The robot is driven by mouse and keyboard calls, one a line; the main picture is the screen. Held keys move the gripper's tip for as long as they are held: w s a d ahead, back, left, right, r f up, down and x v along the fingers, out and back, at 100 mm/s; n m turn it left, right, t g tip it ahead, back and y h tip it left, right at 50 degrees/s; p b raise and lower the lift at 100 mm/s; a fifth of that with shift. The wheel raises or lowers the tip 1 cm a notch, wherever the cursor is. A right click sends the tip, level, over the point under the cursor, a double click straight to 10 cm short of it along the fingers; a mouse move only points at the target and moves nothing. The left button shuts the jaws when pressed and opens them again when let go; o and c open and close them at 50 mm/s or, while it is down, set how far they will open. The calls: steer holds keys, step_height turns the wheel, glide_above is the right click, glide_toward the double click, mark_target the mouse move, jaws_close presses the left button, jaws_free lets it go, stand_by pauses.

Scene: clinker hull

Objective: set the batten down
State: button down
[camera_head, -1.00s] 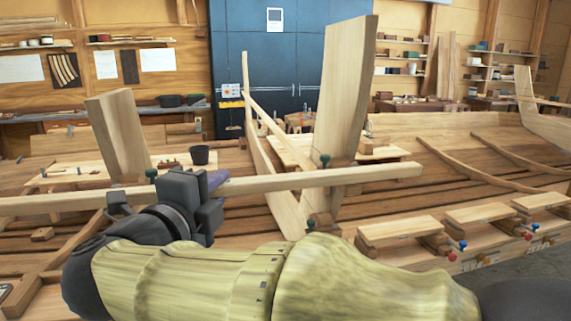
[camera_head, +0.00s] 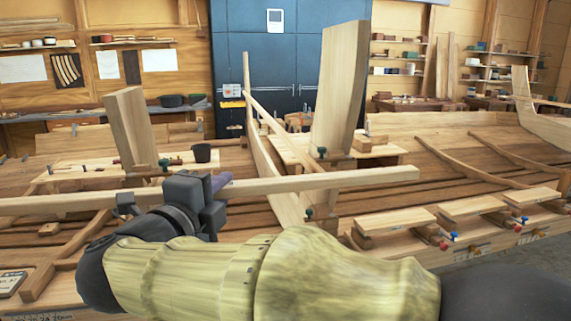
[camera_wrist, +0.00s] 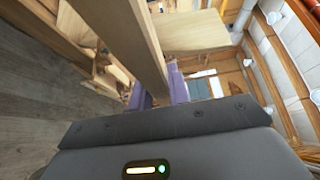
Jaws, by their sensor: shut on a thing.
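The batten (camera_head: 320,181) is a long pale wooden strip. In the head view it runs almost level from the left edge to the right of centre. My gripper (camera_head: 218,187) is shut on it, left of its middle, with purple finger pads showing. In the wrist view the batten (camera_wrist: 138,42) runs up and away between the purple fingers of my gripper (camera_wrist: 158,92). In the head view the batten passes in front of the upright boards. I cannot tell whether it touches anything beneath it.
Upright boards stand at left (camera_head: 132,130) and centre (camera_head: 340,85), with green-knobbed clamps (camera_head: 322,152) near the centre one. A dark cup (camera_head: 201,153) stands on a bench behind the batten. Short planks on blocks (camera_head: 395,221) line the right front. The hull planking (camera_head: 440,160) spreads behind.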

steer(key=w+d+f, duration=0.4)
steer(key=w+f, duration=1.1)
steer(key=w+d+f+n+y, duration=0.1)
steer(key=w+d+f, duration=0.3)
steer(key=f, duration=0.3)
steer(key=w+d+f, duration=0.3)
steer(key=d+f, duration=0.1)
steer(key=f, duration=0.4)
steer(key=s+d+f+n+y, duration=0.15)
steer(key=d+f, duration=0.25)
steer(key=f, duration=0.4)
steer(key=s+d+f+t+y, duration=0.15)
steer(key=d+f, duration=0.25)
steer(key=f, duration=0.4)
steer(key=s+d+f+n+g+y, duration=0.1)
steer(key=s+d+f+y, duration=0.15)
steer(key=f, duration=0.55)
steer(key=s+d+f, duration=0.3)
steer(key=s, duration=0.3)
steer(key=shift+s+h, duration=0.3)
steer(key=shift+h, duration=0.05)
steer(key=shift+d+t, duration=0.1)
steer(key=shift+t, duration=0.15)
